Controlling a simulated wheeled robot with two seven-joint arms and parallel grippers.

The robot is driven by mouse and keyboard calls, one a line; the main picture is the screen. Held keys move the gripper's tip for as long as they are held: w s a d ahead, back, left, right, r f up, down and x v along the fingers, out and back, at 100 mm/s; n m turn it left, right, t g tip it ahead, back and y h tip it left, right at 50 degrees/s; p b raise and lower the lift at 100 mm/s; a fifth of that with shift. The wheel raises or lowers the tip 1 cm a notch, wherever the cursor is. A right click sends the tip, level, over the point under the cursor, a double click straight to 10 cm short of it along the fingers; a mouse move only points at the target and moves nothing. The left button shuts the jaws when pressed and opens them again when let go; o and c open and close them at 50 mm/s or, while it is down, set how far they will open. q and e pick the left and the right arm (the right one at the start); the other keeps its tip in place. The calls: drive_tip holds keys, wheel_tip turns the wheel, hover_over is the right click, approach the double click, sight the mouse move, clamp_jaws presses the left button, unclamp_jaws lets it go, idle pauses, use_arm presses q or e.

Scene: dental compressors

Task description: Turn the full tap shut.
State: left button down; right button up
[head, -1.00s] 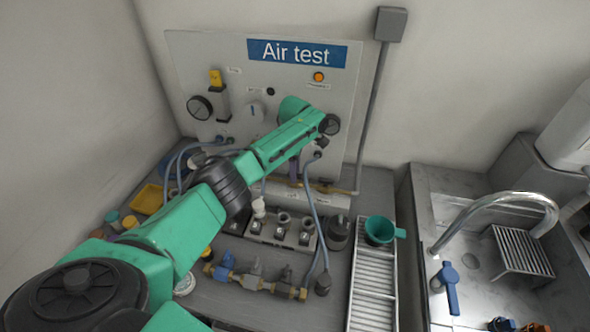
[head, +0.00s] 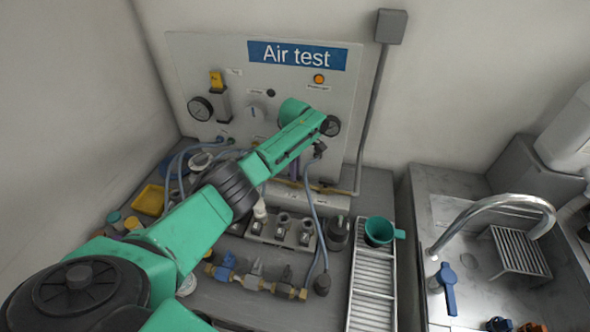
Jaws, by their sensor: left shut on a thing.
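The full tap appears to be on the brass pipe (head: 328,189) along the foot of the air test panel (head: 225,55). My green left arm covers most of it, and its handle cannot be made out clearly. My left gripper (head: 296,166) is in front of the lower panel, just above this pipe, mostly behind my own wrist. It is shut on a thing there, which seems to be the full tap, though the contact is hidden. My right gripper is not in view.
An amber lamp (head: 319,79) glows on the panel. A brass manifold with a blue lever (head: 225,267) lies on the bench with hoses near it. A green cup (head: 379,231) stands on the slatted drain (head: 371,290). A sink with a curved faucet (head: 490,203) is at right.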

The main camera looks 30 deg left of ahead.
use_arm(q)
drive_tip(key=m, duration=0.2)
drive_tip(key=shift+m, duration=0.4)
drive_tip(key=m, duration=0.4)
drive_tip(key=shift+p, duration=0.35)
drive_tip(key=m, duration=0.5)
drive_tip(key=shift+r, duration=0.1)
drive_tip(key=shift+w+m, duration=0.1)
drive_tip(key=shift+m, duration=1.6)
drive_tip(key=c, duration=0.8)
unclamp_jaws()
drive_tip(key=shift+c, duration=0.2)
